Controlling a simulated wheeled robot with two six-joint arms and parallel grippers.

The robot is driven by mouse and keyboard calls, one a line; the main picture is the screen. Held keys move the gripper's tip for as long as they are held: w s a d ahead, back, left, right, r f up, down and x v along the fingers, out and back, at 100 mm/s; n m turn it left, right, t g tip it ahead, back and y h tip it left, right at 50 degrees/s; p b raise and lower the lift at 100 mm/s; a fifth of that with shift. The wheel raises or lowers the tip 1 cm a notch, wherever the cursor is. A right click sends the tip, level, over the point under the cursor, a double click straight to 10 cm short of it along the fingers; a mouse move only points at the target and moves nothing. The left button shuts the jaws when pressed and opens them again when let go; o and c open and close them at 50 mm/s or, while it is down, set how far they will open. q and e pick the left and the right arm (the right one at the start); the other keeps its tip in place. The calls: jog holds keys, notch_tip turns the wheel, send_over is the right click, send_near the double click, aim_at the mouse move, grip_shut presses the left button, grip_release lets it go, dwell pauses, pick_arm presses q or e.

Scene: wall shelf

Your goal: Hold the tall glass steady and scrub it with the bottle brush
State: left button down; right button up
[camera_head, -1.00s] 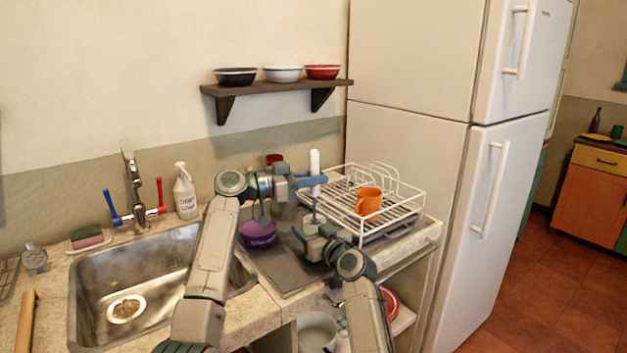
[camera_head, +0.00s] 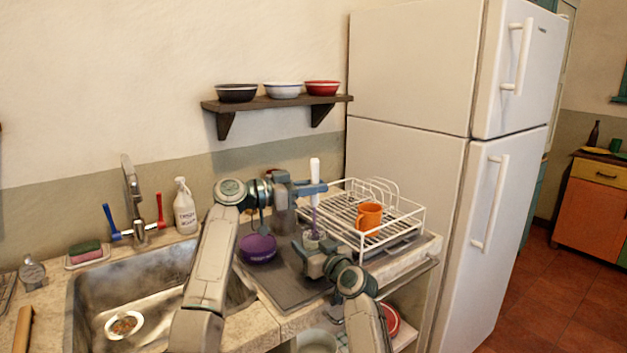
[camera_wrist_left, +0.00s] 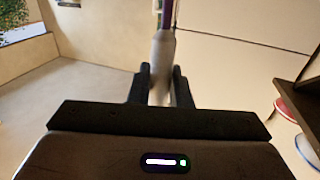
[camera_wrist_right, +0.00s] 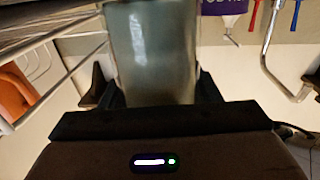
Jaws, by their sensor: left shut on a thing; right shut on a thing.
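The bottle brush has a white handle (camera_head: 315,168) and a purple lower part (camera_head: 314,217). My left gripper (camera_head: 313,188) is shut on the handle and holds the brush upright. The left wrist view shows the handle (camera_wrist_left: 161,55) between the fingers. The tall glass (camera_head: 314,240) stands directly below, on the counter side of the dish rack. My right gripper (camera_head: 316,247) is shut around it. The right wrist view shows the greyish, see-through glass (camera_wrist_right: 150,45) between the fingers. The purple part runs down to the glass mouth; its lower end is hidden there.
A white dish rack (camera_head: 410,222) with an orange mug (camera_head: 369,216) stands close to the right. A purple bowl (camera_head: 258,249) lies to the left, near the sink (camera_head: 150,280). A wall shelf (camera_head: 280,102) with three bowls is above. A soap bottle (camera_head: 185,207) stands behind the sink.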

pick_arm(q)
jog(key=shift+f, duration=1.1)
jog(key=shift+r, duration=0.15)
jog(key=shift+r, duration=2.35)
jog(key=shift+f, duration=2.5)
